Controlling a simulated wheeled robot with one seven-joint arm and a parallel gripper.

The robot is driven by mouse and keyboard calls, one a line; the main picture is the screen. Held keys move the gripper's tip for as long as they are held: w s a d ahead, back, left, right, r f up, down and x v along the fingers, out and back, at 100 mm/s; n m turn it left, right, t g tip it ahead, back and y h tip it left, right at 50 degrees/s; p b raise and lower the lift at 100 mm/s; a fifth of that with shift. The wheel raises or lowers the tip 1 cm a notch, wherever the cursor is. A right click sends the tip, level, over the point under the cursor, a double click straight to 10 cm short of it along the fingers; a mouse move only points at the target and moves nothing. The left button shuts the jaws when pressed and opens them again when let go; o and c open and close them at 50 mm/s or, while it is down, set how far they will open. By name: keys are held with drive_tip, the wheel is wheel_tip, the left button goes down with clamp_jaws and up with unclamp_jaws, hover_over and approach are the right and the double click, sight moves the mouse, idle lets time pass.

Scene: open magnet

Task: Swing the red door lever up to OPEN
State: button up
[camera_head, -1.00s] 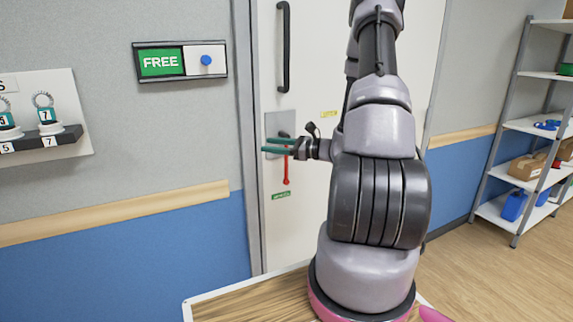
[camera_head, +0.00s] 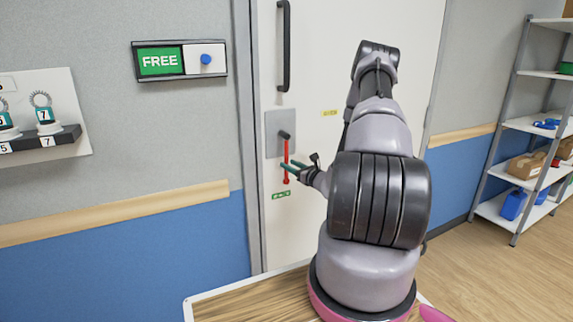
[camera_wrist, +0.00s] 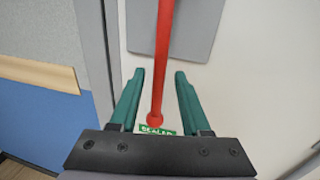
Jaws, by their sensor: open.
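The red door lever (camera_head: 286,154) hangs straight down from a dark pivot on a grey plate (camera_head: 273,144) on the white door. A green label (camera_head: 281,194) sits just below its tip. My gripper (camera_head: 285,166) is at the lower part of the lever. In the wrist view the red lever (camera_wrist: 160,60) runs down between the two open teal fingers (camera_wrist: 157,76), with a gap on each side. The green label (camera_wrist: 155,130) reads SEALED there, partly hidden by the gripper body. A yellow label (camera_head: 329,113) is on the door to the right of the plate.
A black vertical handle (camera_head: 286,45) is on the door above the plate. A FREE sign with a blue knob (camera_head: 180,61) and a shelf with numbered tags (camera_head: 42,138) are on the left wall. A metal shelf rack (camera_head: 525,125) stands at right.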

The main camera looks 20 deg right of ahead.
drive_tip(key=shift+x, duration=1.4)
clamp_jaws()
idle(0.4)
